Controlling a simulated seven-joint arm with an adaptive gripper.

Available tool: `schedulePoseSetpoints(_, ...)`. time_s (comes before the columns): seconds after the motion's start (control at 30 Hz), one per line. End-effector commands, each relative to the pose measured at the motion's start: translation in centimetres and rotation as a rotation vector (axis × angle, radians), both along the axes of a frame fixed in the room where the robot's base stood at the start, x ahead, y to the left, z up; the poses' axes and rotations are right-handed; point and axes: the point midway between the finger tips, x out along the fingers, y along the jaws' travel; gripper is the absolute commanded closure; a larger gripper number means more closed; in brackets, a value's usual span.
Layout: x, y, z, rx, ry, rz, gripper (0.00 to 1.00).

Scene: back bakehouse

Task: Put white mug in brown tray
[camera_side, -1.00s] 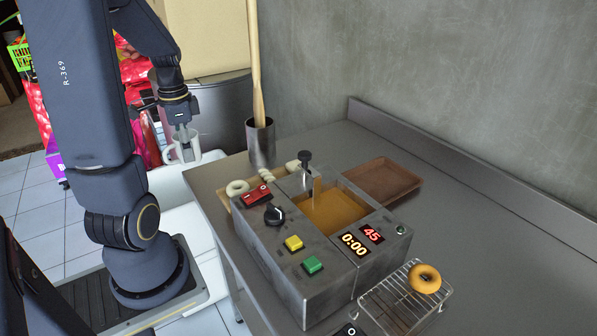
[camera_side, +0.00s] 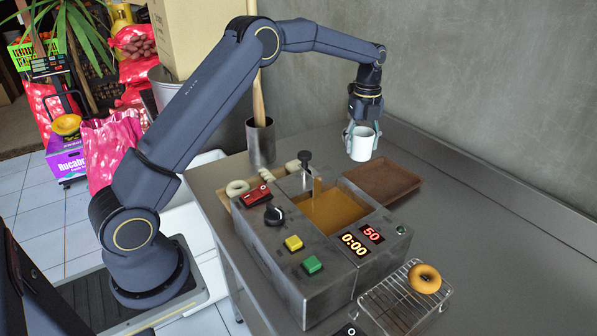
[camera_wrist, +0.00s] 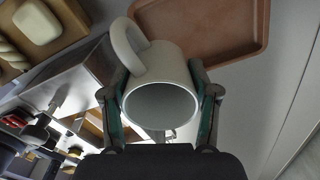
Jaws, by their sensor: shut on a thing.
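The white mug (camera_side: 360,144) is held in my gripper (camera_side: 364,128), whose two fingers close on its sides. The mug is in the air above the back part of the steel counter, near the brown tray (camera_side: 385,184). In the wrist view the mug (camera_wrist: 158,80) sits between the fingers of my gripper (camera_wrist: 160,105), its round opening facing the camera and its handle at the upper left. The brown tray (camera_wrist: 225,45) lies beyond the mug, to the upper right, partly hidden by it. The part of the tray that shows is empty.
A steel fryer (camera_side: 290,252) with brown oil (camera_side: 335,215) stands left of the tray. A tall pot (camera_side: 260,143) with a wooden stick stands behind it. A wire rack (camera_side: 395,300) with a doughnut (camera_side: 425,279) is at the front. The counter right of the tray is clear.

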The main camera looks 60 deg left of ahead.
Motion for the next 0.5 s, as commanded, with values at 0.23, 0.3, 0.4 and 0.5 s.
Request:
schedulePoseSetpoints(0.23,1.2,-2.4,-2.5,0.003,0.004,-0.094,0.81)
schedulePoseSetpoints(0.3,1.1,-2.4,-3.8,0.002,0.005,-0.094,0.81)
schedulePoseSetpoints(0.4,1.2,-2.4,-5.0,0.002,0.002,-0.093,0.81)
schedulePoseSetpoints(0.5,1.2,-2.3,-6.2,0.002,0.002,-0.092,0.81)
